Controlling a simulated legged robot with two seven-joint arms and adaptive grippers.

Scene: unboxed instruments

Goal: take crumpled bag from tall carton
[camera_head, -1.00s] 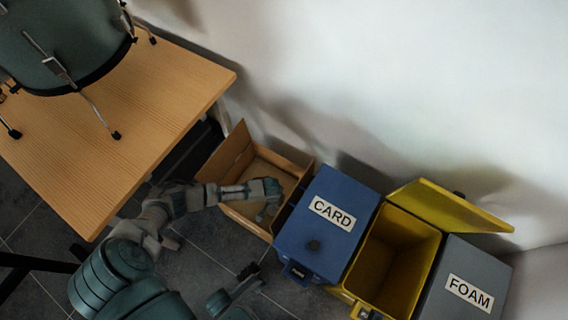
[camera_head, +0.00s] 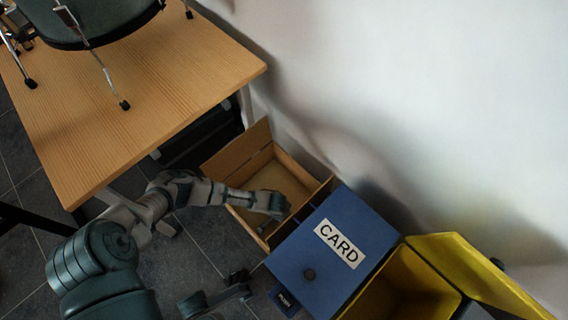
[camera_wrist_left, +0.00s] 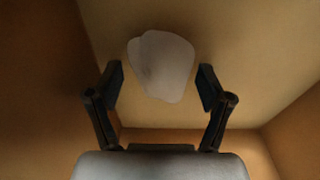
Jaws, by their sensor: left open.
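The tall carton (camera_head: 240,152) is an open brown box on the floor between the table and the blue bin. My left arm reaches into it, and my left gripper (camera_head: 276,206) is inside near its right side. In the left wrist view the crumpled bag (camera_wrist_left: 162,66) is a pale, whitish lump on the carton floor. My left gripper (camera_wrist_left: 160,82) is open there, with one finger on each side of the bag's lower part. I cannot tell whether the fingers touch it. The head view does not show the bag.
A blue bin labelled CARD (camera_head: 318,262) stands against the carton's right side. A yellow bin (camera_head: 402,285) with its lid raised is beyond it. A wooden table (camera_head: 130,95) with a green drum (camera_head: 95,15) is at the left. A white wall is behind.

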